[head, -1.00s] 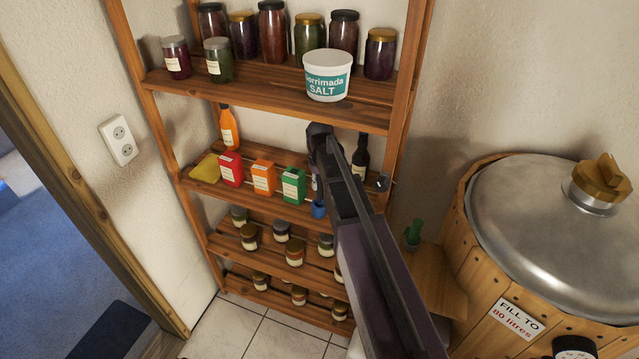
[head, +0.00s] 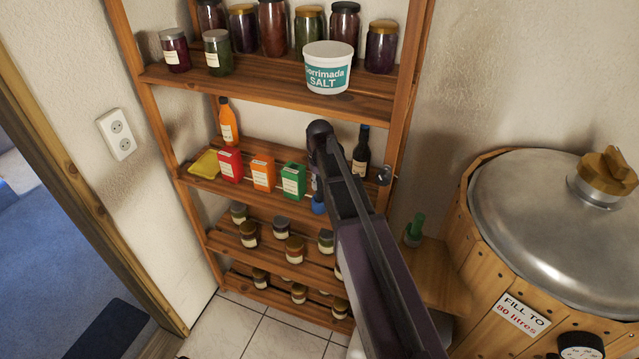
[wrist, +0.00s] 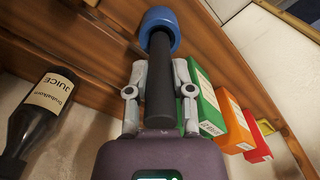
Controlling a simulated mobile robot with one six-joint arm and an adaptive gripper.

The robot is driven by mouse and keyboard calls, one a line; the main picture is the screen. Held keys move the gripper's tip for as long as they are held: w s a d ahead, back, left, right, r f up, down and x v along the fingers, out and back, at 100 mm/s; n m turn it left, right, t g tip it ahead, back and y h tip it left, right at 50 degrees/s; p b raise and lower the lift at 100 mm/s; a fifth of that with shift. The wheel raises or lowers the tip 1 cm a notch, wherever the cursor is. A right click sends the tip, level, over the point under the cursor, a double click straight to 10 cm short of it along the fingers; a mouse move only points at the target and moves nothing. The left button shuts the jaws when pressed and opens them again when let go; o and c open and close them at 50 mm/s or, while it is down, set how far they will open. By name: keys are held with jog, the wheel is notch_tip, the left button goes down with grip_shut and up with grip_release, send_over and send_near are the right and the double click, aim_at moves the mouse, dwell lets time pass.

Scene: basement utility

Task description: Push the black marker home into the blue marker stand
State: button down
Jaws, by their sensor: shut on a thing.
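The black marker (wrist: 160,85) is between the two fingers of my gripper (wrist: 160,92) in the wrist view, and the gripper is shut on it. The marker's far end meets the blue marker stand (wrist: 167,22), its dark tip showing within the stand's rim. I cannot tell how deep it sits. In the head view the blue stand (head: 319,207) shows only in part on the middle shelf, just right of the green box. My arm hides the marker and most of the gripper there.
A green box (head: 293,181), an orange box (head: 263,173) and a red box (head: 230,165) stand left of the stand. A dark juice bottle (head: 361,152) stands to its right. A salt tub (head: 327,68) sits on the shelf above; small jars stand below.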

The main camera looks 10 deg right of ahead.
aim_at(320, 200)
jog(key=shift+f+b, duration=1.55)
jog(key=shift+f, duration=0.1)
jog(key=shift+c, duration=2.1)
grip_release()
jog(key=shift+s, duration=0.1)
jog(key=s+m, duration=0.2)
jog(key=s, duration=1.8)
jog(key=shift+a, duration=0.35)
jog(key=shift+w, duration=0.1)
